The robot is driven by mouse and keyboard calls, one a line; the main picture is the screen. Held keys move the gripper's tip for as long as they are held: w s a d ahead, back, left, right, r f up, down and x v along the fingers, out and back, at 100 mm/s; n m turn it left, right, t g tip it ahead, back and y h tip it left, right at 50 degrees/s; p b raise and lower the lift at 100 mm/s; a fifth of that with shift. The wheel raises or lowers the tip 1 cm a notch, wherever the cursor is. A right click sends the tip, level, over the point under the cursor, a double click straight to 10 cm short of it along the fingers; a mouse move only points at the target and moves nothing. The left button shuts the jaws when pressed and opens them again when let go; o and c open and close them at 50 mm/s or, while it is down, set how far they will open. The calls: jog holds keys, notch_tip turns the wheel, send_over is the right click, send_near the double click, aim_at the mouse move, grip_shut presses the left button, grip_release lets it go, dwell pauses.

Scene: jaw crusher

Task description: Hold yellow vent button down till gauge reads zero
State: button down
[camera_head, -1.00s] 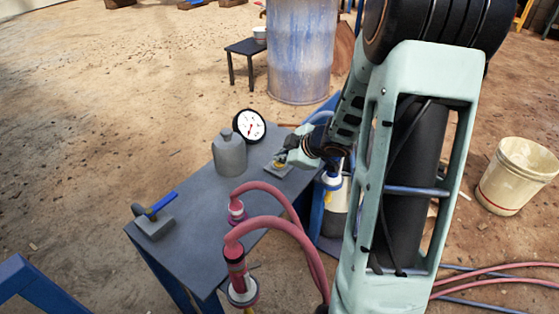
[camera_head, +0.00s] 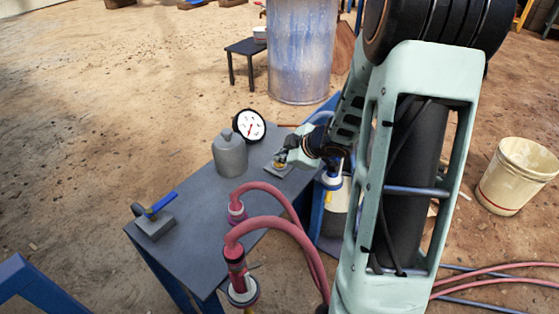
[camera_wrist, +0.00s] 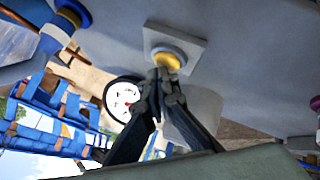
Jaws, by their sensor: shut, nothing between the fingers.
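The yellow vent button (camera_wrist: 168,61) sits in a round collar on a square grey plate (camera_wrist: 190,39) in the wrist view. In the head view it is a small yellow spot (camera_head: 279,165) on the table's right part. My gripper (camera_wrist: 163,76) is shut, with its fingertips right at the button's edge, hiding part of it. I cannot tell whether they touch it or whether it is pressed. The gauge (camera_head: 249,126) has a white face, a black rim and a red needle pointing downward. Its numbers are too small to read. It also shows in the wrist view (camera_wrist: 121,99).
A grey bottle-shaped vessel (camera_head: 230,156) stands beside the gauge on the grey table (camera_head: 190,208). A blue-handled valve (camera_head: 156,218) is at the table's left end. Pink hoses (camera_head: 268,222) arch over the front edge. A white bucket (camera_head: 516,176) stands on the ground to the right.

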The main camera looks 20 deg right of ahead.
aim_at(281, 164)
jog(key=shift+r+p, duration=1)
jog(key=shift+p, duration=0.15)
notch_tip(281, 164, up, 5)
jog(key=p, duration=0.5)
jog(key=shift+p, duration=0.3)
